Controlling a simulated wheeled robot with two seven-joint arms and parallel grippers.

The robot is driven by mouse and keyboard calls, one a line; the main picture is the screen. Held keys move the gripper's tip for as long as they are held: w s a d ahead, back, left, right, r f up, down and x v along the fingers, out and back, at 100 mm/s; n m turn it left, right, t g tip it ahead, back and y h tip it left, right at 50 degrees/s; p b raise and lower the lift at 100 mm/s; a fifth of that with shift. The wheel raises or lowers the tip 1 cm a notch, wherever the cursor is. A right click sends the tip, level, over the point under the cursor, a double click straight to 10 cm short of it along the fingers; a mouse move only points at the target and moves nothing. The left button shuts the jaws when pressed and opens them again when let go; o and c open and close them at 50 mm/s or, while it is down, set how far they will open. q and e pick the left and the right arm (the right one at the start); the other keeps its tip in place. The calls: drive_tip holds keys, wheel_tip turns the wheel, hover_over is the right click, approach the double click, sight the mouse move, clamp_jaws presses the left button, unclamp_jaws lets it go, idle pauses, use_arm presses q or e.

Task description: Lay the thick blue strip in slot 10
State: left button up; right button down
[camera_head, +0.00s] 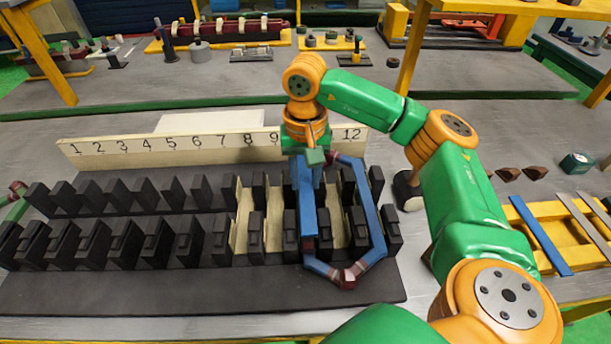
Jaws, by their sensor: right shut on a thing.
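My right gripper (313,160) points down over the black slotted block (200,290) and is shut on the thick blue strip (306,200). The strip runs front to back, in line with the gap below the hidden number 10 on the label board (170,145). It covers part of the left leg of a blue six-sided coil (378,222); I cannot tell whether it touches the coil or the slot walls. The coil's right leg lies in line with number 12. My right wrist hides numbers 10 and 11. My left gripper is not in view.
Black teeth (190,240) stand in two rows across the block, with cream liners (241,215) in some slots. At right, a yellow rack (560,225) holds a flat blue strip (541,236) and grey strips. Brown wedges (508,174) lie behind it.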

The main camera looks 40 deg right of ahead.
sight(305, 185)
drive_tip(key=shift+f, duration=0.1)
drive_tip(key=shift+f+b, duration=0.25)
drive_tip(key=shift+b, duration=0.05)
drive_tip(key=shift+f+b, duration=0.8)
drive_tip(key=shift+f, duration=0.2)
drive_tip(key=shift+f+b, duration=0.4)
drive_tip(key=shift+f, duration=0.05)
idle(0.5)
drive_tip(key=shift+c, duration=2.3)
unclamp_jaws()
drive_tip(key=shift+r, duration=0.1)
drive_tip(key=shift+r+p, duration=0.7)
drive_tip(key=shift+r, duration=0.05)
